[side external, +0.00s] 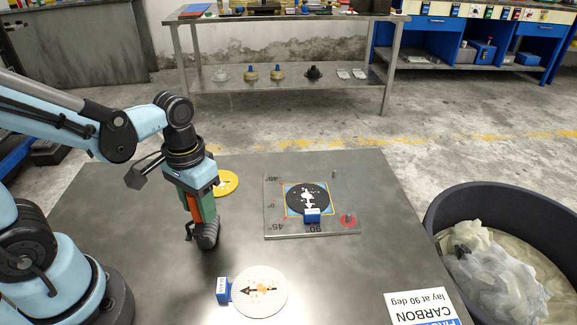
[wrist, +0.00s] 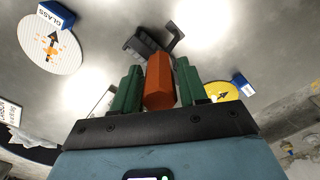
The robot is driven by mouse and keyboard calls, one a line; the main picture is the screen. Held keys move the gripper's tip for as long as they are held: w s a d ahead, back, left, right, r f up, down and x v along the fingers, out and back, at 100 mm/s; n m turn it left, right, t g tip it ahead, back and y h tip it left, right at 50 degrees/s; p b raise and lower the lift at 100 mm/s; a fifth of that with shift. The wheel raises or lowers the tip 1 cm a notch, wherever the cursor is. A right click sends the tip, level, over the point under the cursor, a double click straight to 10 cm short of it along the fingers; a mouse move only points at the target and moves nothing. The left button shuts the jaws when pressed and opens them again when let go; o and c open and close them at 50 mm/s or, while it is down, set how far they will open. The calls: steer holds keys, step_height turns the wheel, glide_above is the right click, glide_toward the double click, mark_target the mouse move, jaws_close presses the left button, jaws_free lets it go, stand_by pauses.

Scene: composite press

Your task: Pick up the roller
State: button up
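The roller has an orange handle (side external: 208,206) and a dark grey head (side external: 206,235) with a bent black frame. It hangs upright, head down, over the left part of the metal table. My gripper (side external: 195,203) points down with its green fingers on both sides of the orange handle, shut on it. In the wrist view the roller (wrist: 159,82) sits between the green fingers of my gripper (wrist: 160,90), with its dark head beyond the fingertips. Whether the head touches the table I cannot tell.
A yellow disc (side external: 226,183) lies behind my gripper. A white GLASS disc (side external: 259,292) with a blue tag lies in front. A square plate (side external: 275,228) with pegs holds a black disc. A CARBON sheet (side external: 421,308) lies front right. A dark bin (side external: 437,225) stands at the right.

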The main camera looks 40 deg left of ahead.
jaws_close()
steer(key=shift+r, duration=0.15)
steer(key=shift+r, duration=0.75)
step_height(320, 180, up, 2)
steer(key=shift+r, duration=0.15)
steer(key=s+d+r, duration=0.6)
steer(key=d+r, duration=0.1)
steer(key=d, duration=0.3)
steer(key=shift+s, duration=0.1)
